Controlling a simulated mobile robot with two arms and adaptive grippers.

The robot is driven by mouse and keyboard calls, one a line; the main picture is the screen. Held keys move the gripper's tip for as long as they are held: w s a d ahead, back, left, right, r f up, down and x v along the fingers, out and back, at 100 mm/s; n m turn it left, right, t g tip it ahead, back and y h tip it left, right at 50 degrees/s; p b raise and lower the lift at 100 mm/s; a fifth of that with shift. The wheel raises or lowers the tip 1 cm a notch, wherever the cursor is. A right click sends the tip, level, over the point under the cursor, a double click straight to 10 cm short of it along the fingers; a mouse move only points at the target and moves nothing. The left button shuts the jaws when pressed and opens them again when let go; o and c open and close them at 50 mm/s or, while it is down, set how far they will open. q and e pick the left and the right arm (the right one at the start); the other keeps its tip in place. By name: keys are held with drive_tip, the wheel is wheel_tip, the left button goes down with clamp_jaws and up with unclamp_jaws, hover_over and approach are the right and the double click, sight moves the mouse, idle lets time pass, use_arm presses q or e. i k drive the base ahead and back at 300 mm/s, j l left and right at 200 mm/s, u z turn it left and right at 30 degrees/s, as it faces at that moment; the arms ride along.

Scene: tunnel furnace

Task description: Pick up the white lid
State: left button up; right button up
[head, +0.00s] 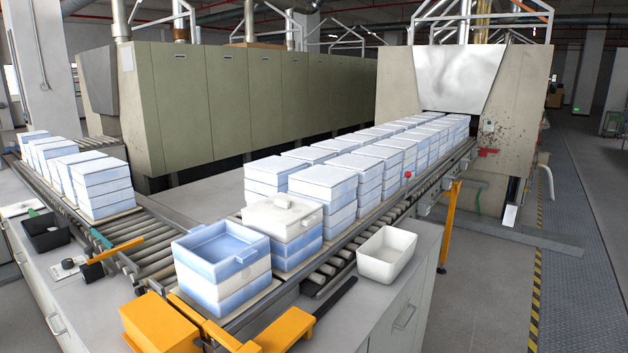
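The white lid (273,215) lies on top of a stack of blue and white boxes (297,246) at the near end of the roller conveyor. It is off-white, with a small raised handle in its middle and tabs at its edge. Just left of it and nearer to me stands another stack, whose top blue box (222,243) is open and looks empty. Neither of my grippers shows in the head view.
Rows of closed box stacks (322,183) run behind the lid to the furnace mouth. A white bin (386,255) stands on the right counter, a black tray (45,233) on the left. Orange parts (158,322) stand at the near conveyor end.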

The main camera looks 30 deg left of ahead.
sight(7, 212)
drive_tip(key=u, duration=2.6)
drive_tip(key=i+j+u, duration=0.1)
drive_tip(key=i+j, duration=0.35)
drive_tip(key=i+j+u, duration=0.1)
drive_tip(key=i+j, duration=0.25)
drive_tip(key=i, duration=0.2)
drive_tip(key=i+j, duration=0.35)
drive_tip(key=i+j+u, duration=0.15)
drive_tip(key=i+j, duration=0.15)
drive_tip(key=i, duration=0.25)
drive_tip(key=i+z, duration=0.15)
drive_tip(key=i, duration=1.7)
